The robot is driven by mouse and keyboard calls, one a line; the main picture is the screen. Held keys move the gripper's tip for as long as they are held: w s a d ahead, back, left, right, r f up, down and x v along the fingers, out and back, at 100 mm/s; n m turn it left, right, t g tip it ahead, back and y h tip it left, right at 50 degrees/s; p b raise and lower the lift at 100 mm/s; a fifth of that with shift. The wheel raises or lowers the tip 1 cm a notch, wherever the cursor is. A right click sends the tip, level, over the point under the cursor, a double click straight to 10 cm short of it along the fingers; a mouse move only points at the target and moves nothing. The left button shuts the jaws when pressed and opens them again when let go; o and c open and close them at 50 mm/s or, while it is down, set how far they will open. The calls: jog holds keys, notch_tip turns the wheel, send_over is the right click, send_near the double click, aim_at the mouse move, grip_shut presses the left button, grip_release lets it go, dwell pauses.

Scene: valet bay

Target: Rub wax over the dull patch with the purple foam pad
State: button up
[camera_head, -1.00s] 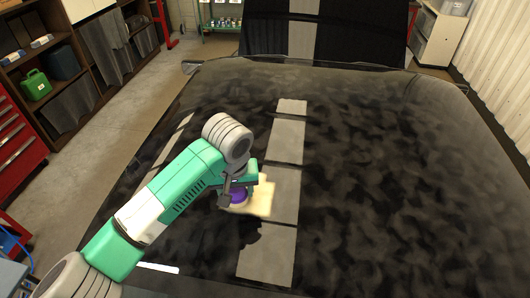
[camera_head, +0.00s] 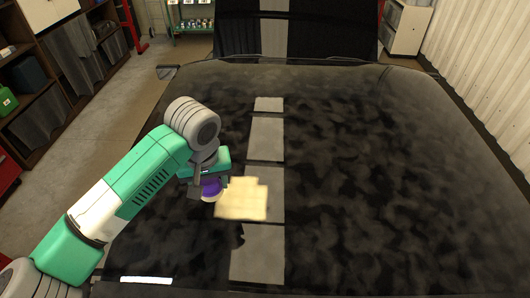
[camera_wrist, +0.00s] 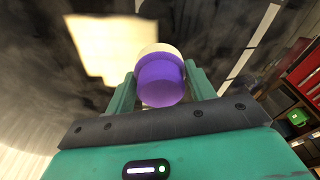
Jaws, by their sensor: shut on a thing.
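My gripper (camera_head: 203,187) is shut on the purple foam pad (camera_head: 212,187), just left of a pale cream patch (camera_head: 243,199) on the dark car hood (camera_head: 350,170). In the wrist view the purple pad (camera_wrist: 160,80) sits between my two fingers, with a cream-coloured face at its far end. The cream patch (camera_wrist: 112,42) lies ahead and to the left there. It has a blocky, stepped outline and partly covers the grey stripe (camera_head: 258,255). I cannot tell whether the pad touches the hood.
The hood is wide and free of loose objects, with mottled reflections.

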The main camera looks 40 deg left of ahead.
jog(key=shift+r, duration=1.45)
